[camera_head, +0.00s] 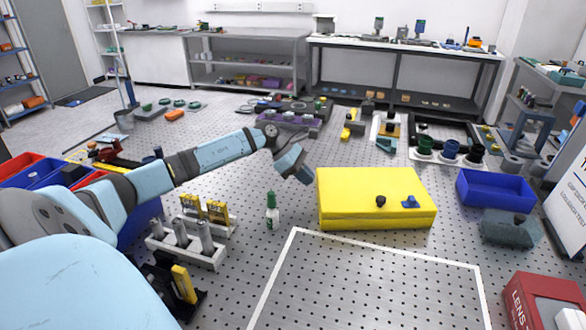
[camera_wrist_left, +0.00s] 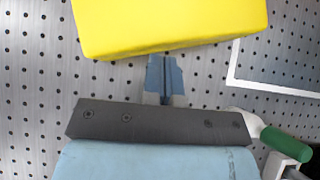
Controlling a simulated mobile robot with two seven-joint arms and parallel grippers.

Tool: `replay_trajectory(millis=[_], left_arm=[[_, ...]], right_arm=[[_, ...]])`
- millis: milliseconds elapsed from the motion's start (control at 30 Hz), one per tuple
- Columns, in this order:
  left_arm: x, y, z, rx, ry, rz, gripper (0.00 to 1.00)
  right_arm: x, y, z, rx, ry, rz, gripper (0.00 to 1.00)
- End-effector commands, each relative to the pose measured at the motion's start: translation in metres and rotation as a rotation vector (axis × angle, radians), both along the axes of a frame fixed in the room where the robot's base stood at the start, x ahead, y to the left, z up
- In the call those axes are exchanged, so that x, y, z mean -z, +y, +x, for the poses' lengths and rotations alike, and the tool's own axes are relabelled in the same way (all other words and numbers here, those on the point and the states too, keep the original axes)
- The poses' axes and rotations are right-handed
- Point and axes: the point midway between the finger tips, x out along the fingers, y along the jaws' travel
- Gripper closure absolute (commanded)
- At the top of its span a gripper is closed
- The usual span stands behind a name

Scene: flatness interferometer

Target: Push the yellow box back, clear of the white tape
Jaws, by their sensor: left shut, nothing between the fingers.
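The yellow box (camera_head: 345,204) lies flat on the perforated table, just behind the back line of the white tape (camera_head: 390,247). Its front left corner is very close to the tape; I cannot tell whether they touch. A black knob (camera_head: 381,201) and a small blue piece (camera_head: 410,202) are on its top. My left gripper (camera_head: 306,178) is shut and empty at the box's left side. In the left wrist view its fingers (camera_wrist_left: 164,62) point at the box (camera_wrist_left: 170,22), and the tape corner (camera_wrist_left: 233,78) shows at right. Contact is unclear. My right gripper is out of view.
A white holder (camera_head: 188,246) with cylinders is further left. A blue bin (camera_head: 490,190) is right of the box. Some bare table lies behind the box before the fixtures.

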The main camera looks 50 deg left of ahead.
Motion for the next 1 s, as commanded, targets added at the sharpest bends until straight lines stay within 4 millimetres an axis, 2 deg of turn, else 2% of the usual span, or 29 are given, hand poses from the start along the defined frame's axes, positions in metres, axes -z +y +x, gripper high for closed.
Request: replay_trajectory(millis=[133, 500, 733, 1000], left_arm=[[0.0, -0.007, 0.004, 0.0, 0.0, 0.0, 1.0], [0.0, -0.009, 0.005, 0.0, 0.0, 0.0, 1.0], [0.001, -0.028, 0.015, 0.002, -0.001, -0.001, 1.0], [0.0, -0.027, 0.015, 0.001, 0.001, 0.0, 1.0]], right_arm=[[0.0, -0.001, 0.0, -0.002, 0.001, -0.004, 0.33], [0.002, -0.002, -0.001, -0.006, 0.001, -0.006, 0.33], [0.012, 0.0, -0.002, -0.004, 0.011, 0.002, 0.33], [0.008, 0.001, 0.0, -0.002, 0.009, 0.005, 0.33]])
